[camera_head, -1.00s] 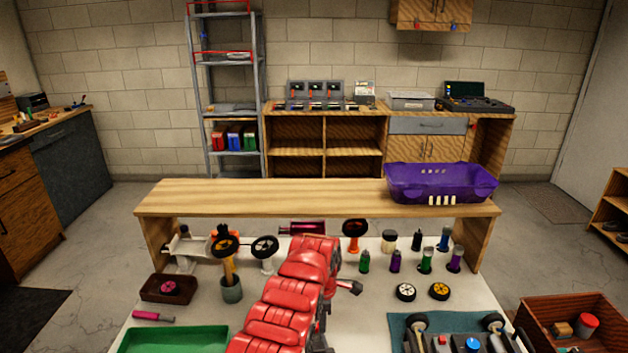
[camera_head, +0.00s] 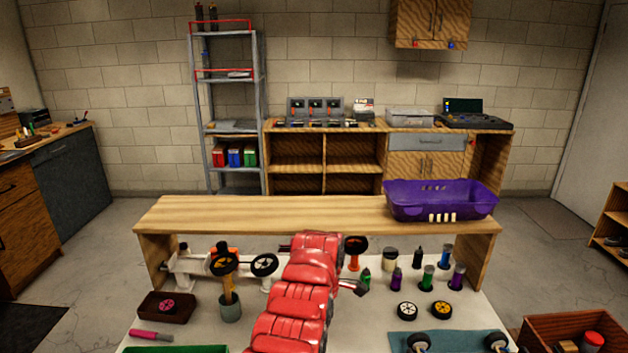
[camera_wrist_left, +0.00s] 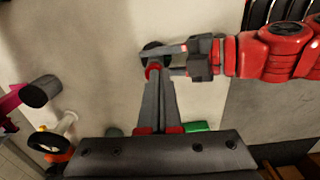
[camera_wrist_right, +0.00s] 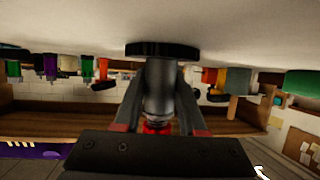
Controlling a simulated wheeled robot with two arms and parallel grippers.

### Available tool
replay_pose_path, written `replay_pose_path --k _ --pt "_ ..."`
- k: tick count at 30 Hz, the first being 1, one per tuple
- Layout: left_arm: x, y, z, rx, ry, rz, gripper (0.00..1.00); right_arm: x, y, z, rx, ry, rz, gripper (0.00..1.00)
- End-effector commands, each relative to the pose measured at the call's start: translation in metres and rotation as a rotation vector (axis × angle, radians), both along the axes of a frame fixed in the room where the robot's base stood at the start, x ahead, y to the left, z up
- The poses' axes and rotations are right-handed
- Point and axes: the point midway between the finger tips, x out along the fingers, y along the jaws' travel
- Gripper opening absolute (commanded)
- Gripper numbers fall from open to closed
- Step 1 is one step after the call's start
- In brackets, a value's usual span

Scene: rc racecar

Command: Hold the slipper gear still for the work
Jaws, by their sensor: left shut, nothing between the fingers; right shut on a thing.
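The part that looks like the slipper gear (camera_wrist_right: 160,95), a grey cylinder on a wide black disc, is between my right gripper's fingers (camera_wrist_right: 158,100). The right wrist picture is upside down; the disc lies close to the pale tabletop, contact unclear. In the left wrist view my right gripper (camera_wrist_left: 175,60) reaches in from the right with this black disc (camera_wrist_left: 152,48) at its tips. My left gripper (camera_wrist_left: 158,92) is shut and empty, its tips right beside the part's red end. In the head view a red padded arm of mine covers the table's middle and hides the part.
A wooden shelf (camera_head: 250,213) spans the back of the white table, with a purple basket (camera_head: 415,210) at its right. Bottles (camera_head: 397,280), wheels (camera_head: 407,311) and a teal mat (camera_head: 455,346) lie right.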

Motion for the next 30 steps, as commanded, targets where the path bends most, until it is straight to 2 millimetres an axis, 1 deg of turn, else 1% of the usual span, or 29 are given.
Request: replay_pose_path --k 5,8,11,21,25,30 --pt "-0.001 -0.002 0.010 -0.002 0.003 -0.001 0.00 0.000 0.000 0.000 0.000 -0.001 0.000 0.00" --pt "-0.001 -0.002 0.006 -0.001 0.003 0.000 0.00 0.000 0.000 0.000 0.000 -0.001 0.000 0.00" --pt "-0.001 -0.002 -0.004 -0.001 0.002 0.001 0.00 0.000 0.000 0.000 0.000 -0.001 0.000 0.00" --pt "-0.002 -0.002 -0.048 -0.001 0.005 0.000 0.00 0.000 0.000 0.000 0.000 -0.001 0.000 0.00" --pt "-0.001 -0.003 -0.056 -0.002 0.002 0.000 0.00 0.000 0.000 0.001 0.000 -0.001 0.000 0.00" --pt "-0.001 -0.003 -0.060 -0.003 0.000 0.001 0.00 0.000 0.000 0.000 0.000 -0.001 0.000 0.00"
